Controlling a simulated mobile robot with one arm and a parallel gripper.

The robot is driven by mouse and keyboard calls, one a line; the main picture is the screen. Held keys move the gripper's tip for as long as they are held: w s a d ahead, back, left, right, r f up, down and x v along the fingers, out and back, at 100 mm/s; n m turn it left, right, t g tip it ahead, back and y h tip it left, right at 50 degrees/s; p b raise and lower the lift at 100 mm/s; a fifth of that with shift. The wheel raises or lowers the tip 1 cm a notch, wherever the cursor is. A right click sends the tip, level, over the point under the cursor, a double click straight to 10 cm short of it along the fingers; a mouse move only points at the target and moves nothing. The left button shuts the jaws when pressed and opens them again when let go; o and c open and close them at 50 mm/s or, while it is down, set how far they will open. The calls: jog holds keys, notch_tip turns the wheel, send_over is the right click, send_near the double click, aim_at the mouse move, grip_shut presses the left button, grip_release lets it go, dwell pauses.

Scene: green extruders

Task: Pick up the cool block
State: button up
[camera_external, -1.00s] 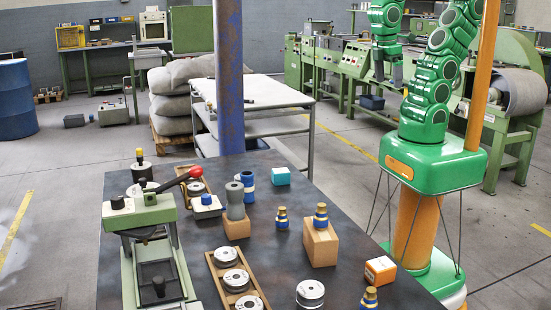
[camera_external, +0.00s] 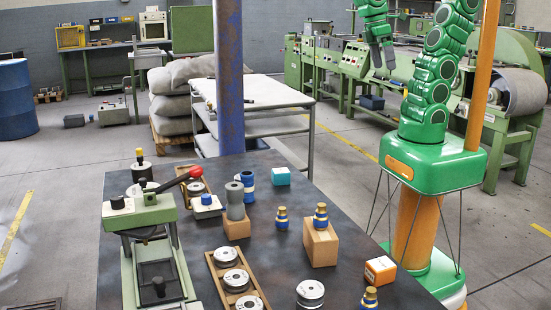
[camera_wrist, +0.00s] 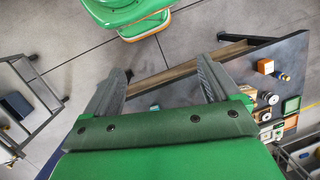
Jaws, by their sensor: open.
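The cool block is a small turquoise cube (camera_external: 280,176) on the dark table, near its far edge in the external view, right of a blue and white cylinder. The other block, an orange and white one (camera_external: 380,270), lies near the table's right edge. My gripper (camera_external: 383,68) is high beyond the table, to the right of and well apart from the turquoise cube. It is open and empty. In the wrist view its two grey fingers (camera_wrist: 163,78) are spread, and a small teal patch (camera_wrist: 154,107) shows between them, perhaps the cube.
The dark table (camera_external: 190,252) holds a green press (camera_external: 145,215), a grey cylinder on a wooden block (camera_external: 236,226), blue and brass pieces (camera_external: 282,218) and a tray of metal discs (camera_external: 216,270). A blue post (camera_external: 229,80) stands behind the table.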

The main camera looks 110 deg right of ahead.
jog(key=w+d+r+m+y, duration=0.15)
jog(key=w+m+y, duration=0.55)
jog(key=w, duration=0.9)
jog(key=w+d+f+m+t+y, duration=0.2)
jog(key=w+d+m+t+y, duration=0.25)
jog(key=w+d+m, duration=0.75)
jog(key=n, duration=0.2)
send_near(283, 178)
jog(key=shift+w+a+f, duration=0.15)
jog(key=shift+w+a, duration=0.5)
jog(key=shift+s+x, duration=0.2)
jog(key=shift+x, duration=1.1)
jog(key=shift+s+x, duration=0.15)
jog(key=shift+x, duration=1.15)
jog(key=shift+s+x, duration=0.2)
jog(key=shift+x, duration=1.1)
jog(key=c, duration=1.1)
